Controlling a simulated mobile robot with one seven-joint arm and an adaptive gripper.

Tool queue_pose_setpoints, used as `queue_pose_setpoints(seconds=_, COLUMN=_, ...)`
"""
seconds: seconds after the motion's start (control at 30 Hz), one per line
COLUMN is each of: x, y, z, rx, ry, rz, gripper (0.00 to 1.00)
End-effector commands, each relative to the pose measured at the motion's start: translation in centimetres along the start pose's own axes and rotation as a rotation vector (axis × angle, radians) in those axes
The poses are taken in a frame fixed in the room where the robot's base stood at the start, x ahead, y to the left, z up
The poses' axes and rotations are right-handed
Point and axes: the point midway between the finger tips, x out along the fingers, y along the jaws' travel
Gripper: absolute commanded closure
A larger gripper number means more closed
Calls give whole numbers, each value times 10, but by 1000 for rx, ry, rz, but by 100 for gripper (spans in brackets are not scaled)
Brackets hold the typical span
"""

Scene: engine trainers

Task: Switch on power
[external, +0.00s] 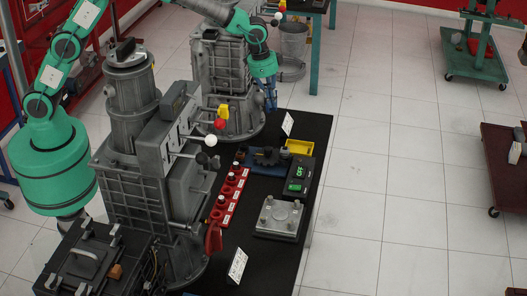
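A black control box (301,178) lies on the right side of the black table top, with a green display that seems to read "OFF" and a green button or switch below it. Nothing visible is held.
A grey engine trainer (150,160) with levers and coloured knobs fills the left of the table. A red strip (230,195) with knobs, a yellow tray (300,147) and a metal plate block (279,218) surround the box. The tiled floor at right is clear near the table.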

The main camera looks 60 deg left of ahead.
Motion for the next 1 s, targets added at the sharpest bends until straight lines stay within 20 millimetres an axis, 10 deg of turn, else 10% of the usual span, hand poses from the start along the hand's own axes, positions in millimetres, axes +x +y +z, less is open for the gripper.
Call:
queue_pose_setpoints(seconds=0.6, x=137, y=74, z=-47, rx=116, ry=-53, rz=29, gripper=100)
queue_pose_setpoints(seconds=1.0, x=174, y=95, z=-54, rx=147, ry=-66, rz=36, gripper=100)
